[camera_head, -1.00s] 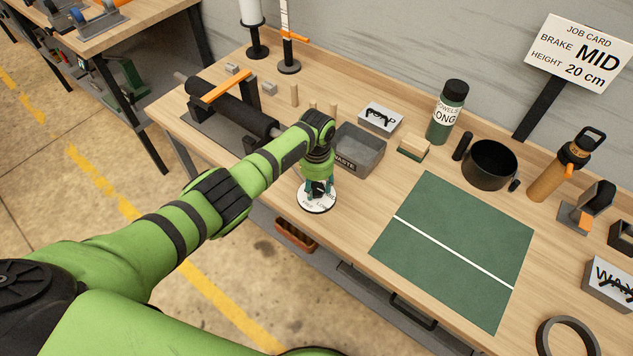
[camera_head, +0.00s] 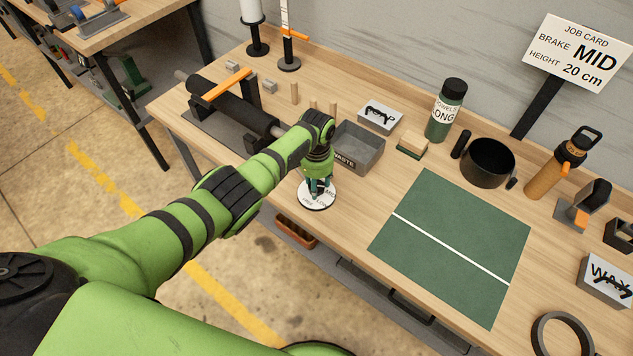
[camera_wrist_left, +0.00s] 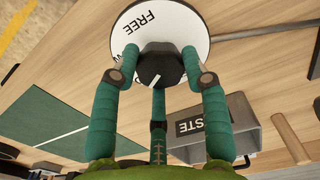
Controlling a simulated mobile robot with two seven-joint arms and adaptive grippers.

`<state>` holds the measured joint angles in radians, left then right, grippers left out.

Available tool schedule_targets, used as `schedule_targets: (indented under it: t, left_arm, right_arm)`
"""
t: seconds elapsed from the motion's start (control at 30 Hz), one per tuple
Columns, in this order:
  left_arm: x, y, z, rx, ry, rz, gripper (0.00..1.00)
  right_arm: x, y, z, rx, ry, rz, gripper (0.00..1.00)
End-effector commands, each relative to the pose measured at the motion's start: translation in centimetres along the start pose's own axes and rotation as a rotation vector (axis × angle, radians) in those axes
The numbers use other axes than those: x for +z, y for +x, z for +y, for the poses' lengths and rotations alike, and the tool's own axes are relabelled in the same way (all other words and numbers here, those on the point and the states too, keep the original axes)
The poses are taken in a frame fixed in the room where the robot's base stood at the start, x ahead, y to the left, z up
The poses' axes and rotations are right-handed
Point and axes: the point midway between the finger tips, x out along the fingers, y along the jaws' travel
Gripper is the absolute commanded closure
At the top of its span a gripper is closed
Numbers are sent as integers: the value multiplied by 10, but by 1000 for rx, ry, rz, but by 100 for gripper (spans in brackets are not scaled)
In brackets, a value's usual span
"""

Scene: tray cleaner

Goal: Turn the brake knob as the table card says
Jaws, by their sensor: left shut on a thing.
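The job card (camera_head: 576,52) at the back right reads BRAKE MID, HEIGHT 20 cm. The brake dial (camera_head: 317,203) is a white disc at the bench's front edge; it also shows in the left wrist view (camera_wrist_left: 190,18), where FREE is legible and other lettering is partly hidden. The black brake knob (camera_wrist_left: 160,66) has a white pointer line, which points down and left there, away from FREE. My left gripper (camera_head: 318,187) reaches down over the dial, with its green fingers shut around the knob. Which label the pointer meets is hidden. My right gripper is out of view.
A grey WASTE bin (camera_head: 372,158) stands right behind the gripper. A black roller with an orange handle (camera_head: 227,84) lies to the left. A green mat (camera_head: 450,250) covers the bench to the right. A bottle (camera_head: 446,112) and black pot (camera_head: 488,163) stand behind it.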

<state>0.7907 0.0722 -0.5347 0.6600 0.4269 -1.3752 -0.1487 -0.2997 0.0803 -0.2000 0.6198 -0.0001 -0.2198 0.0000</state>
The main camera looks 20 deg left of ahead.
Motion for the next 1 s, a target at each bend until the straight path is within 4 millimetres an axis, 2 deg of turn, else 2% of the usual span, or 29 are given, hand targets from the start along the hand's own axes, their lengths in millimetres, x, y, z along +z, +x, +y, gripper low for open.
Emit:
schedule_targets:
  t: [0.2, 0.23, 0.27, 0.3, 0.73, 0.87, 1.0]
  left_arm:
    - [0, 0, 1, 1, 2, 1, 87]
    - [0, 0, 1, 1, 2, 2, 51]
    - [0, 0, 1, 1, 2, 2, 39]
    - [0, 0, 1, 1, 2, 2, 32]
    - [-1, -4, 0, 0, 3, 2, 32]
    - [-1, -16, 0, 0, 4, 4, 32]
    - [-2, -39, 0, -1, 4, 7, 32]
  right_arm:
    - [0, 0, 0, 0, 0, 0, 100]
    - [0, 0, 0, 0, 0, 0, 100]
    - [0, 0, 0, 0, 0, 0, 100]
    - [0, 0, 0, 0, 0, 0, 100]
    - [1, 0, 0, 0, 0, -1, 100]
    - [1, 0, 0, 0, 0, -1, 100]
    - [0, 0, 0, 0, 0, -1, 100]
